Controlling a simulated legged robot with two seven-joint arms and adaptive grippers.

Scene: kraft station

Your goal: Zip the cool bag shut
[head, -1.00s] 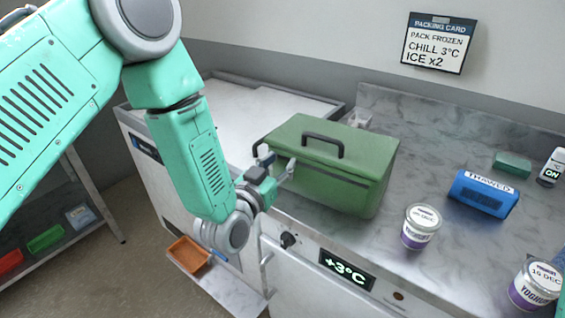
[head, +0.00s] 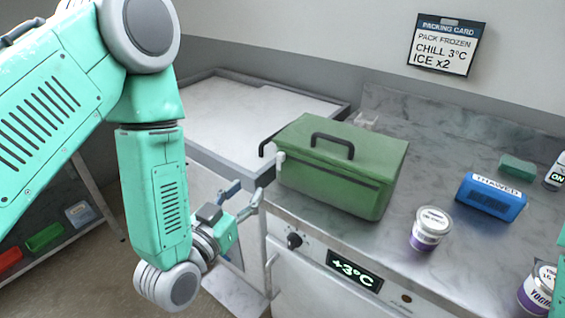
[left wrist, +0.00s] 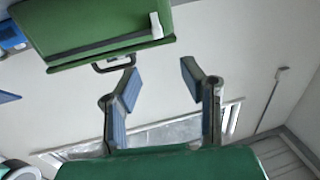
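The green cool bag (head: 335,188) stands upright on the counter with its lid down and a dark handle (head: 333,143) on top. A dark zip line runs along its front below the lid. A small white zip pull (head: 281,158) sits at the bag's left end; it also shows in the left wrist view (left wrist: 157,25). My left gripper (head: 243,197) is off the counter's front-left, apart from the bag and below the pull. In the left wrist view its fingers (left wrist: 160,77) are spread with nothing between them. My right gripper is out of view.
A blue "THAWED" pack (head: 490,197), yoghurt tubs (head: 430,229), a green block (head: 517,168) and a white-capped container (head: 556,171) stand right of the bag. A +3°C display (head: 354,270) and a knob (head: 294,241) are on the counter front. Counter between bag and tubs is clear.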

